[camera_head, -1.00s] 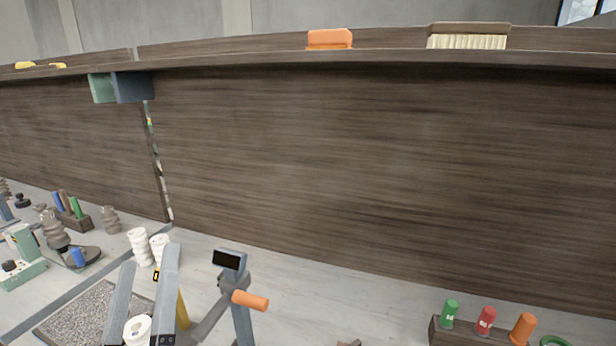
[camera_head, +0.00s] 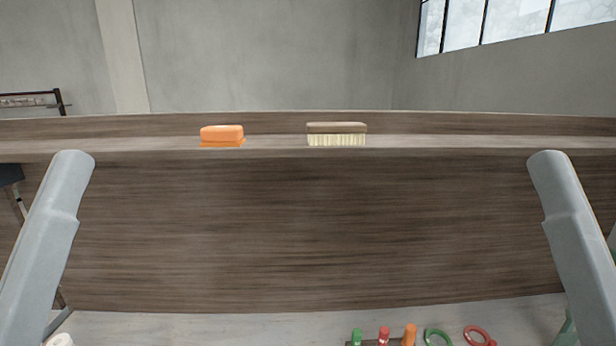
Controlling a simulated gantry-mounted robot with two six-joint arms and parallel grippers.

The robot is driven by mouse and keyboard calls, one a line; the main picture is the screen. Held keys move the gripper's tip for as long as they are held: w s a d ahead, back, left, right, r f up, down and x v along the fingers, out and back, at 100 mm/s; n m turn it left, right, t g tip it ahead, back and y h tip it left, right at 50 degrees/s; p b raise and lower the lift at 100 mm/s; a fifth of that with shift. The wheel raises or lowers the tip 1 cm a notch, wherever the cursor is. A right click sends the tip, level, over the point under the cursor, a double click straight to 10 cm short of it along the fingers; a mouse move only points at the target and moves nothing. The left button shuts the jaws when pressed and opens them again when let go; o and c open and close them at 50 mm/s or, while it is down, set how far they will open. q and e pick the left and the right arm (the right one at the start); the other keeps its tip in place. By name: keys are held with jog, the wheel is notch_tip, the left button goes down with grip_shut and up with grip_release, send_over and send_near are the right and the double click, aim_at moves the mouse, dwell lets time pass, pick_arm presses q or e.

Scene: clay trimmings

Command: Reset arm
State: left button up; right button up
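My two grey arms show as links only. One link (camera_head: 42,240) rises from the lower left and the other (camera_head: 578,240) from the lower right, each ending in a rounded top in front of the wooden panel (camera_head: 310,225). Neither gripper can be seen, so I cannot tell whether they are open or hold anything.
On the panel's ledge sit an orange block (camera_head: 222,135) and a brush (camera_head: 336,134) with pale bristles. At the bottom edge a green (camera_head: 357,337), a red (camera_head: 384,335) and an orange handle (camera_head: 409,334) stand near a green ring (camera_head: 437,338) and a red ring (camera_head: 478,335).

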pick_arm(q)
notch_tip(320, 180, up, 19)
jog(key=p, duration=1.5)
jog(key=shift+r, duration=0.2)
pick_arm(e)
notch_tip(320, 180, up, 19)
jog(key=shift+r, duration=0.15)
